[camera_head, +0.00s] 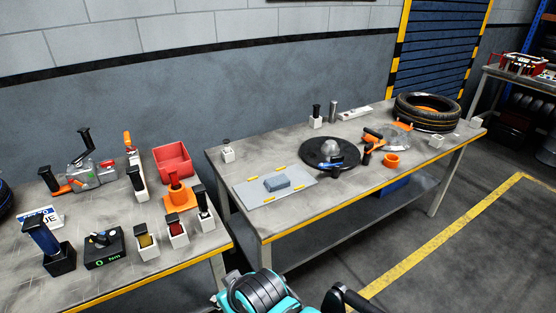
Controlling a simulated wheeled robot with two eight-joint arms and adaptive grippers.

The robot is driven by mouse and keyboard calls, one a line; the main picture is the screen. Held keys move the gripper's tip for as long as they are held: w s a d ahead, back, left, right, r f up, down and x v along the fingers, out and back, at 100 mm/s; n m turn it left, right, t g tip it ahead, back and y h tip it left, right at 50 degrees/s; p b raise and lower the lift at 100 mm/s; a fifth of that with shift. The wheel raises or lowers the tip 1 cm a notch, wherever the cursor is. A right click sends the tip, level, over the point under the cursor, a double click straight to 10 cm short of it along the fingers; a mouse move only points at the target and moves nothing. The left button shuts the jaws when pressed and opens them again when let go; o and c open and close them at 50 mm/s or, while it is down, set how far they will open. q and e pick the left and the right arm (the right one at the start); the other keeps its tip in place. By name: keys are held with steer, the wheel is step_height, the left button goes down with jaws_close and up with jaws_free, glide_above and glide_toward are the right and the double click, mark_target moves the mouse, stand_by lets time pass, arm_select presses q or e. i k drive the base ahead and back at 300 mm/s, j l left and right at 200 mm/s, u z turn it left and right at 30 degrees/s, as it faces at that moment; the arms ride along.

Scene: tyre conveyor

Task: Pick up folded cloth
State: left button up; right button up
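A small grey-blue block-like bundle (277,183), which looks like the folded cloth, lies flat on a light grey mat (250,193). The mat has yellow corner marks and lies at the left front of the middle workbench (322,200). Nothing touches the bundle. Teal and black parts of my own body show at the bottom edge, in front of the bench and apart from it. I see no fingertips of either gripper in this view.
A black disc (318,153) with a grey dome lies right of the mat. Farther right are an orange-handled tool (372,137), an orange ring (391,160) and a tyre (427,111). The left bench (80,285) holds several tools and a red bin (172,161). Floor on the right is clear.

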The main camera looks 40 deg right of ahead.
mark_target(279, 182)
steer(key=l+u, duration=0.1)
steer(key=l, duration=0.5)
steer(key=l+u, duration=0.1)
steer(key=l, duration=0.45)
steer(key=k+l+u, duration=0.1)
steer(key=l, duration=0.5)
steer(key=k+l+u, duration=0.1)
steer(key=l, duration=0.45)
steer(key=i+l+u, duration=0.1)
steer(key=l, duration=0.25)
steer(key=i+l+u, duration=0.1)
steer(key=l, duration=0.3)
steer(key=i+l, duration=0.15)
steer(key=l, duration=0.2)
steer(key=i+l+u, duration=0.15)
steer(key=l, duration=0.25)
